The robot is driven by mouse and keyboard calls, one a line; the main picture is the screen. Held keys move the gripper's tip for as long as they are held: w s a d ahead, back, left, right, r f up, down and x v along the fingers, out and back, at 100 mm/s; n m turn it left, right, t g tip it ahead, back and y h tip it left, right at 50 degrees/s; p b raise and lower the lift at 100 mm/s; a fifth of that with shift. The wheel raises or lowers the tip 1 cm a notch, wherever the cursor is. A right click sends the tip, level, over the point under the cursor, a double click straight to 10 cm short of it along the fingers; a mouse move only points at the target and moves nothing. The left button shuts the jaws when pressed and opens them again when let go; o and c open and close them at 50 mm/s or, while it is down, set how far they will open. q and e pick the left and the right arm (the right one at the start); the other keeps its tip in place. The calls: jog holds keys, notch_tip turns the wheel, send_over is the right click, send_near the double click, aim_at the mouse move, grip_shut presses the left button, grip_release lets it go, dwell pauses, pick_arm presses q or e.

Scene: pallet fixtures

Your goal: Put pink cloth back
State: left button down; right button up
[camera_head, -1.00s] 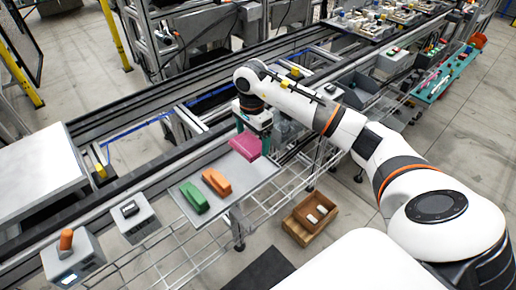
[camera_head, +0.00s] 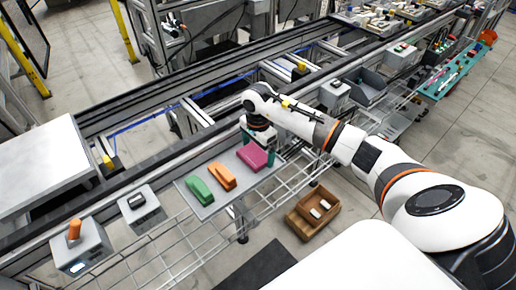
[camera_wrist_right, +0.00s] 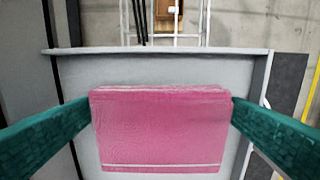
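The pink cloth (camera_head: 252,158), a folded block, is at the right end of the grey tray (camera_head: 205,211), next to an orange cloth (camera_head: 222,177) and a green cloth (camera_head: 198,191). My right gripper (camera_head: 258,150) is over the pink cloth, with one teal finger at each end of it. In the right wrist view, the pink cloth (camera_wrist_right: 160,130) lies between the two fingers (camera_wrist_right: 161,104), which appear to touch its left and right edges. Whether its underside rests fully on the tray is hidden. My left gripper is not in view.
A conveyor rail (camera_head: 150,186) runs behind the tray. Grey boxes stand left of the tray, one (camera_head: 141,208) with a dark item and one (camera_head: 82,248) with an orange item. A wooden box (camera_head: 313,210) sits below at the right.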

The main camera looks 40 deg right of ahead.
aim_at(258, 152)
jog(key=shift+r, duration=0.1)
jog(key=shift+r, duration=0.25)
notch_tip(258, 152, up, 12)
jog(key=b, duration=0.1)
jog(key=shift+f, duration=0.15)
dwell(2.3)
